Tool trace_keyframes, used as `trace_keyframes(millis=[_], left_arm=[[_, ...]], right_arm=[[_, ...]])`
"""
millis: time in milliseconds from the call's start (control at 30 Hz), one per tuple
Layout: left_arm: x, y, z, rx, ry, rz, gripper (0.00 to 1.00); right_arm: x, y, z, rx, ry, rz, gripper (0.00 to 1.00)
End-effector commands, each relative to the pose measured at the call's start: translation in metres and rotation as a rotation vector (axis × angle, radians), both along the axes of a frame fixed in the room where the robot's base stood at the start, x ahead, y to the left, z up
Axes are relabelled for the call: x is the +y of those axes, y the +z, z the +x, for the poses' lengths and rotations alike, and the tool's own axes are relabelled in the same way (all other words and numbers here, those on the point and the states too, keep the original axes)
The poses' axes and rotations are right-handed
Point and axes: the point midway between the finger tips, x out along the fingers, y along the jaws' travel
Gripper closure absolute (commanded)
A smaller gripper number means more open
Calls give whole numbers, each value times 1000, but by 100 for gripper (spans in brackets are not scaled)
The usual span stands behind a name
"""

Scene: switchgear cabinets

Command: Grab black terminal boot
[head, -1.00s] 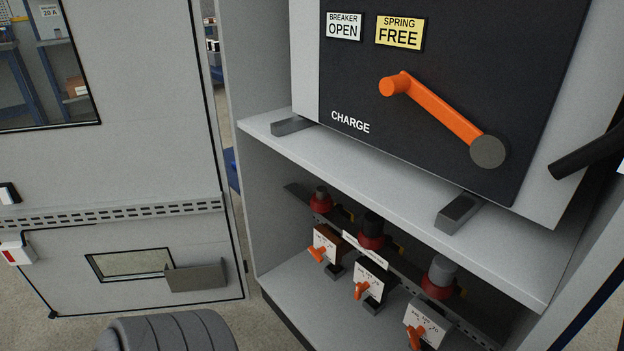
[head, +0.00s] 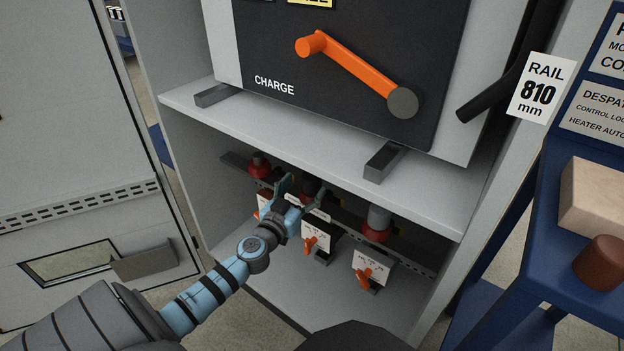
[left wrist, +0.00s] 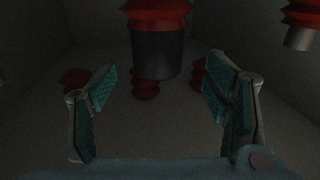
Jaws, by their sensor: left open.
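The black terminal boot (head: 311,184) sits on the middle red insulator in the cabinet's lower bay. In the head view it is partly hidden by my left gripper (head: 295,190). In the left wrist view a dark cylinder that looks like this boot (left wrist: 157,54) hangs below a red ribbed insulator in the picture. It appears between and beyond the fingers of my left gripper (left wrist: 160,82). These fingers are spread wide and empty, with visible gaps on both sides of the boot. Whether they reach around it in depth is unclear. My right gripper is not in view.
A grey boot (head: 379,217) stands to the right and a dark red one (head: 259,159) to the left. White tags with orange handles (head: 364,276) sit in front. The shelf (head: 320,150) overhangs the bay. A blue cart (head: 530,230) stands at the right.

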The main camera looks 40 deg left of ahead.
Motion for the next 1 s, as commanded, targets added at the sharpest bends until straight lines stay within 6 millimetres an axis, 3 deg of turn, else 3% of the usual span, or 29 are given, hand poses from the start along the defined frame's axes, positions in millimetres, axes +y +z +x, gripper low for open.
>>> trace_keyframes(millis=[233, 467, 800, 1000], left_arm=[[7, 6, 44, -1, 2, -1, 30], [7, 6, 48, 0, 0, 0, 30], [8, 6, 48, 0, 0, 0, 81], [8, 6, 48, 0, 1, 0, 82]], right_arm=[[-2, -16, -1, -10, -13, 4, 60], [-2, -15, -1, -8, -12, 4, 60], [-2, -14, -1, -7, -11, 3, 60], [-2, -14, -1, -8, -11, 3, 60]])
